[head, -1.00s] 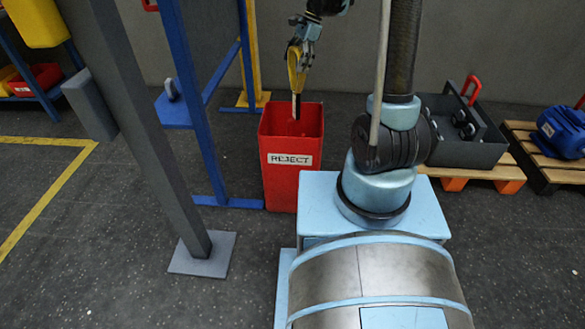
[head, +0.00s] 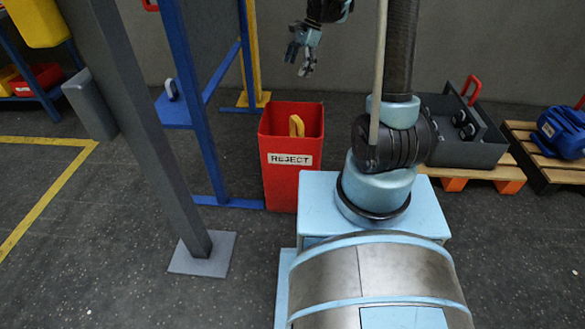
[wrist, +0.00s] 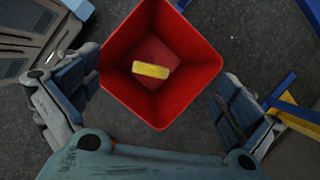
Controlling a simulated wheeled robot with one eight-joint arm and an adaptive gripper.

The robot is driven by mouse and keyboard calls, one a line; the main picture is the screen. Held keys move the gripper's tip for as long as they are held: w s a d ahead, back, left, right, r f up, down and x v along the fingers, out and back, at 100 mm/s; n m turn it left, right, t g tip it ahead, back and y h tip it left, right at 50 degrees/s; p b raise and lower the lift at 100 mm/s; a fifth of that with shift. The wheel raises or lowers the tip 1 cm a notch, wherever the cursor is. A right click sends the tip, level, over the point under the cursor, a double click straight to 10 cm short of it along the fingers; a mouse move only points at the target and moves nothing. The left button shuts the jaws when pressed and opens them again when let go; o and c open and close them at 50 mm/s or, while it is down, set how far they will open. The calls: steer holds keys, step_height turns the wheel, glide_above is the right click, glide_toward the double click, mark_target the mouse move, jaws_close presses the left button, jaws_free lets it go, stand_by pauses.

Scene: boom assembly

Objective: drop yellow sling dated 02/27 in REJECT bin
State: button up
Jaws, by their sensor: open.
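The red REJECT bin (head: 291,185) stands on the floor left of my base in the head view. The yellow sling (head: 296,126) is inside it, its top showing just below the rim in the head view. In the wrist view, the sling (wrist: 151,70) shows as a short yellow band within the bin's red walls (wrist: 185,105). Its date tag cannot be read in either view. My gripper (head: 298,66) is open and empty above the bin, apart from the sling. Its two fingers (wrist: 155,108) are spread wide on either side of the bin in the wrist view.
A blue frame (head: 205,150) stands close left of the bin, with a grey post (head: 150,140) nearer the camera. A dark grey crate (head: 470,148) sits on a pallet to the right. A blue motor (head: 562,130) rests on another pallet at far right.

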steer(key=v, duration=1.2)
steer(key=shift+f, duration=0.1)
